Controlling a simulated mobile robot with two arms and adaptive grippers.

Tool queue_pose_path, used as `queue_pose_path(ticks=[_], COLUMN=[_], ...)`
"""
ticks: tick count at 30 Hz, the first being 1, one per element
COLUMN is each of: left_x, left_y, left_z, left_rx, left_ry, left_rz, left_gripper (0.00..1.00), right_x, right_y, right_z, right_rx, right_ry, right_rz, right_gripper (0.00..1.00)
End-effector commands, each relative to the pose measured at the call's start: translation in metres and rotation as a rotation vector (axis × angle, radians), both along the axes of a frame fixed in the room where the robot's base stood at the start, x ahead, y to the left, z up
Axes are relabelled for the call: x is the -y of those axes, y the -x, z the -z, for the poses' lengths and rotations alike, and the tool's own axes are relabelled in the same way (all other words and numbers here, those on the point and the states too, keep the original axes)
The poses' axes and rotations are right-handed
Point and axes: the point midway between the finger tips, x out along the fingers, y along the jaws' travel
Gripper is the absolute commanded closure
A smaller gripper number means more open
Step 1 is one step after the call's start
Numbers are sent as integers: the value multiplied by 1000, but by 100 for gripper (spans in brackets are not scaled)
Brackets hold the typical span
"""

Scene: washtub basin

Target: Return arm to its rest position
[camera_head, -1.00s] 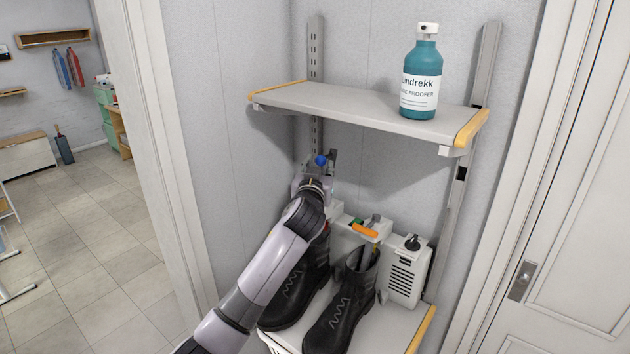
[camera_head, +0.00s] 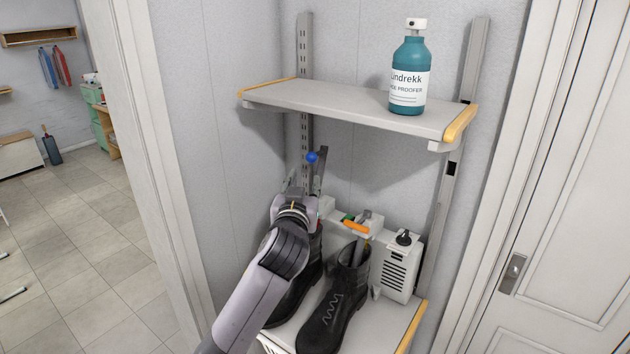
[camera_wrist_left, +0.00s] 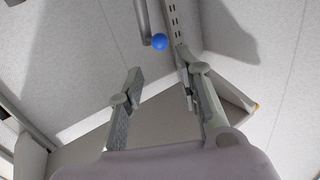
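My left gripper (camera_head: 307,172) is in front of the wall, above the left boot and below the upper shelf. In the left wrist view its two fingers (camera_wrist_left: 160,95) are spread apart with nothing between them. A blue ball knob (camera_head: 311,157) shows just beyond the fingers and also in the left wrist view (camera_wrist_left: 160,42), on a thin grey stem. It appears apart from the fingers. My left arm covers part of the left boot. My right gripper is not in view.
Two black boots, the left (camera_head: 303,289) and the right (camera_head: 337,305), stand on the lower shelf before a white device (camera_head: 402,268) with an orange lever (camera_head: 356,227). A teal bottle (camera_head: 408,75) stands on the upper shelf (camera_head: 330,103). Open floor (camera_head: 75,240) lies left.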

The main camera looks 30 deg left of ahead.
Motion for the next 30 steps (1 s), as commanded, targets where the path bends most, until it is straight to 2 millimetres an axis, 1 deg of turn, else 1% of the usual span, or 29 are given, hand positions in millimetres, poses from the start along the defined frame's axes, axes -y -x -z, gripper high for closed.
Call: queue_pose_path(ticks=[5, 8, 11, 14, 15, 17, 18, 20, 21, 23, 24, 27, 29, 30], left_x=[0, 2, 11, 29, 37, 52, 61, 76, 86, 99, 107, 123, 132, 138], left_y=[0, 2, 12, 37, 51, 76, 95, 124, 145, 175, 193, 235, 257, 272], left_z=[0, 8, 39, 93, 118, 155, 178, 210, 229, 252, 264, 287, 296, 302], left_rx=[0, -19, -97, -243, -316, -429, -505, -617, -690, -788, -844, -967, -1029, -1067], left_ry=[0, 3, 12, 29, 36, 50, 56, 70, 77, 88, 95, 112, 121, 127], left_rz=[0, 4, 18, 49, 65, 94, 116, 153, 180, 218, 243, 300, 332, 353], left_gripper=[68, 68, 68, 68, 68, 68, 68, 68, 68, 68, 68, 68, 68, 68], right_x=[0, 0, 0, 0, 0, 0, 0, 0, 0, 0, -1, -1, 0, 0], right_y=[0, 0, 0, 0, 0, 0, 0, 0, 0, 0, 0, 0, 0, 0], right_z=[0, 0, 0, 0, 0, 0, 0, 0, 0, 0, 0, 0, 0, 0], right_rx=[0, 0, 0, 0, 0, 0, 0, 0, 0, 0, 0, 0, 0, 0], right_ry=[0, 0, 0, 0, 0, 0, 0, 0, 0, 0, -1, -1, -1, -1], right_rz=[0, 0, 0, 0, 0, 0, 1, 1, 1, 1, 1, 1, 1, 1], right_gripper=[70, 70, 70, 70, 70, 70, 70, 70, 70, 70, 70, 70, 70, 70])
